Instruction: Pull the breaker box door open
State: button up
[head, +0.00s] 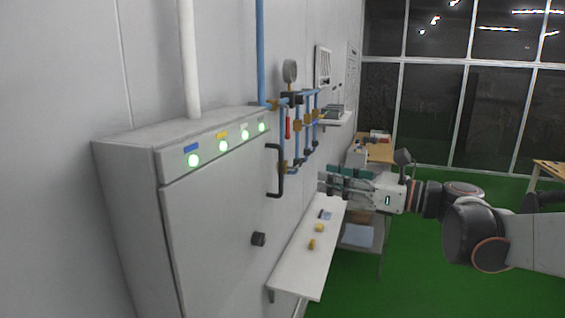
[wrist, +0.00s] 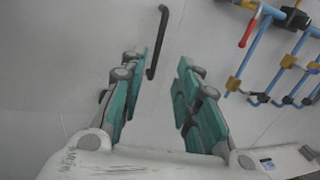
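The grey breaker box (head: 135,165) is on the wall at the left of the head view. Its door (head: 215,230) looks shut. In the wrist view my gripper (wrist: 162,68) is open and empty. The handle (wrist: 157,42) shows ahead of the fingertips, nearer the left finger. It does not appear to be held.
Blue pipes with brass fittings and a red lever (head: 287,126) are on the wall right of the box; they show at the upper right of the wrist view (wrist: 262,40). A white shelf (head: 305,270) with small yellow parts is below. Green floor is open at right.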

jog(key=p, duration=0.2)
send_over(281, 191)
jog(key=shift+w+f, duration=0.1)
jog(key=shift+w, duration=0.2)
grip_shut()
